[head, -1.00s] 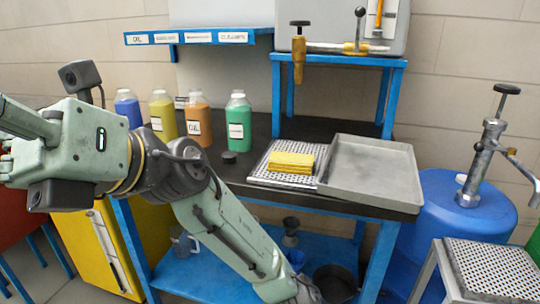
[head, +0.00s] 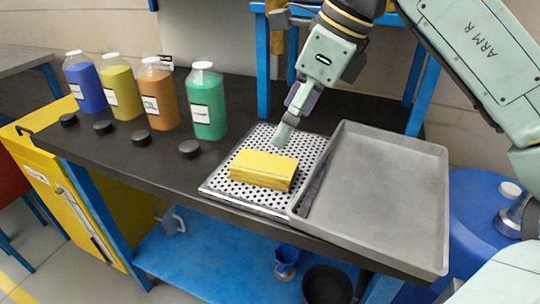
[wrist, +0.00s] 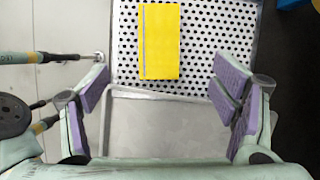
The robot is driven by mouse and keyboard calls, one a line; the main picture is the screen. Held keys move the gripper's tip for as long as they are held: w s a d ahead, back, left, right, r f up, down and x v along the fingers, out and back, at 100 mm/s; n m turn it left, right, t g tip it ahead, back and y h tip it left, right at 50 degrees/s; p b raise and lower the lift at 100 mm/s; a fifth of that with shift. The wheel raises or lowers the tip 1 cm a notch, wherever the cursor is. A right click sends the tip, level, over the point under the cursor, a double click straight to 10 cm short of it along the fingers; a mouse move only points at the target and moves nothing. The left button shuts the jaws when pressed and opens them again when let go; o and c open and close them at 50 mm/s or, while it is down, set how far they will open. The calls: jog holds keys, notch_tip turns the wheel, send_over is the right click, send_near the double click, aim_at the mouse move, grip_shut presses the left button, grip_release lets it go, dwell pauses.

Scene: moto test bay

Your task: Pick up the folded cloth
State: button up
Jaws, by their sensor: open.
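The yellow folded cloth (head: 264,170) lies flat on a perforated metal tray (head: 225,190) on the dark bench. In the wrist view the cloth (wrist: 159,42) is at the top, left of centre, beyond the fingertips. My gripper (head: 287,130) is above the perforated tray, just behind the cloth in the head view. In the wrist view its purple-padded fingers (wrist: 168,98) are wide apart with nothing between them. The cloth is not touched as far as I can see.
A grey shallow tray (head: 385,238) sits right beside the perforated one. Blue (head: 85,85), yellow (head: 122,92), orange (head: 160,98) and green (head: 207,105) bottles stand at the left with black caps (head: 190,149) before them. Blue posts (head: 420,90) rise behind.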

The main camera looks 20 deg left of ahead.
aim_at(262, 163)
jog(key=x, duration=0.4)
jog(key=shift+s, duration=0.2)
jog(key=shift+p+x, duration=0.35)
jog(key=shift+x, duration=2.55)
jog(key=shift+w+a+r, duration=0.1)
jog(key=shift+a+r, duration=0.05)
jog(key=shift+c, duration=0.6)
jog(key=c, duration=1)
jog(key=shift+r, duration=0.55)
notch_tip(262, 163, up, 2)
jog(key=shift+r+b, duration=0.1)
jog(key=shift+b, duration=0.2)
jog(key=s+a+b, duration=0.1)
jog(key=s+a, duration=0.3)
jog(key=s, duration=0.3)
jog(key=s+a+r+b, duration=0.1)
jog(key=s+a, duration=0.2)
jog(key=s, duration=0.4)
jog(key=shift+a+r, duration=0.35)
